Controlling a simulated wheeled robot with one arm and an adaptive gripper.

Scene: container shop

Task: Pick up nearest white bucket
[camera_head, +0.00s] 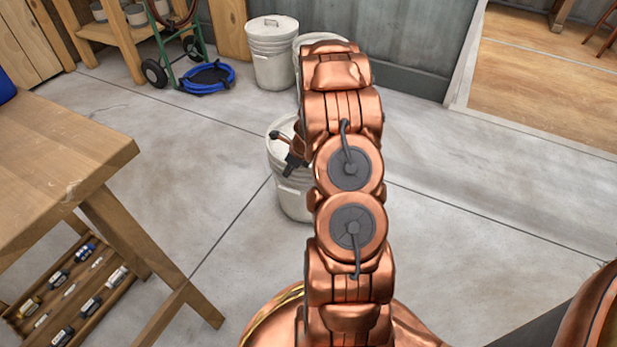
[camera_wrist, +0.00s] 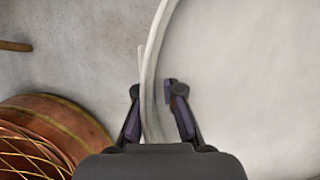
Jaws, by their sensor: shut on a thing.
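The nearest white bucket (camera_head: 294,200) stands on the concrete floor, partly hidden behind my copper arm in the head view. In the wrist view the pale bucket (camera_wrist: 255,70) fills the right side, with its curved rim running between the fingers. My gripper (camera_wrist: 157,92) is shut on the rim, one finger on each side. In the head view my gripper (camera_head: 291,160) shows in part at the bucket's upper left edge. I cannot tell whether the bucket's base is off the floor.
A lidded white bucket (camera_head: 271,65) and another white bucket (camera_head: 316,40) stand at the back wall. A hand truck with a blue hose (camera_head: 208,77) is left of them. A wooden workbench (camera_head: 70,165) stands at left. The floor (camera_head: 480,180) at right is clear.

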